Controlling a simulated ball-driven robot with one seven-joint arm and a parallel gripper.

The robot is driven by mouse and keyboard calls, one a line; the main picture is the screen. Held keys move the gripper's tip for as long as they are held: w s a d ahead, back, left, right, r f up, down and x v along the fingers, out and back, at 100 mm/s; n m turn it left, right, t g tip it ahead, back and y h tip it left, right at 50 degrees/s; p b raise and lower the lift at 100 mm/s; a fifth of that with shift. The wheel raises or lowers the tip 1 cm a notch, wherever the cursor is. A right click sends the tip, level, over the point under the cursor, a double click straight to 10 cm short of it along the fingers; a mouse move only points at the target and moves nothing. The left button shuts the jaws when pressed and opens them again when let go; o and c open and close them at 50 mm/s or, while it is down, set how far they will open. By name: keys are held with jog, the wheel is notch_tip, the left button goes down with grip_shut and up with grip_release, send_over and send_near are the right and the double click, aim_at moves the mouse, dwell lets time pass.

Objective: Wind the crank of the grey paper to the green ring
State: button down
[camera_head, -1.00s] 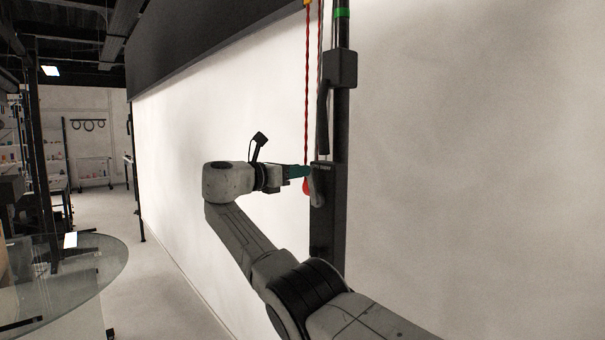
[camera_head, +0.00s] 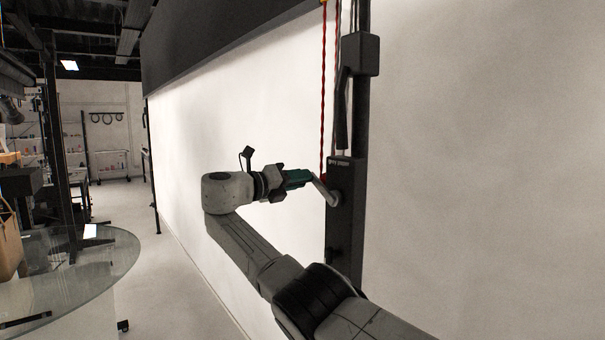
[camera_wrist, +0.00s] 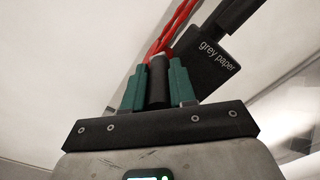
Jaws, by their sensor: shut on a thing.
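The crank is a bent grey lever (camera_head: 324,190) on a dark box (camera_head: 346,210) fixed to a black upright. In the wrist view the box (camera_wrist: 200,68) reads "grey paper". The crank's dark handle (camera_wrist: 158,82) stands between my gripper's green fingers. My gripper (camera_wrist: 160,88) is shut on this handle, to the left of the box in the head view (camera_head: 301,178). The lever slants up and left from its pivot. The handle is hidden by the fingers in the head view. The green ring is not in view now.
Red cords (camera_head: 323,90) hang beside the black upright (camera_head: 362,110), close to my gripper. Large pale paper (camera_head: 480,170) fills the right side. A glass table (camera_head: 75,275) stands at the lower left. Open floor (camera_head: 165,265) lies between the table and the paper.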

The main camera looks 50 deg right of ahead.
jog(key=shift+w+f+n, duration=0.1)
jog(key=shift+f+n, duration=0.15)
jog(key=shift+n, duration=0.05)
jog(key=shift+f, duration=0.1)
dwell(0.3)
jog(key=c, duration=0.9)
grip_release()
jog(key=b+v, duration=0.2)
jog(key=v, duration=0.8)
jog(key=shift+w+a+b, duration=0.1)
jog(key=shift+a+b, duration=0.25)
jog(key=shift+a, duration=0.05)
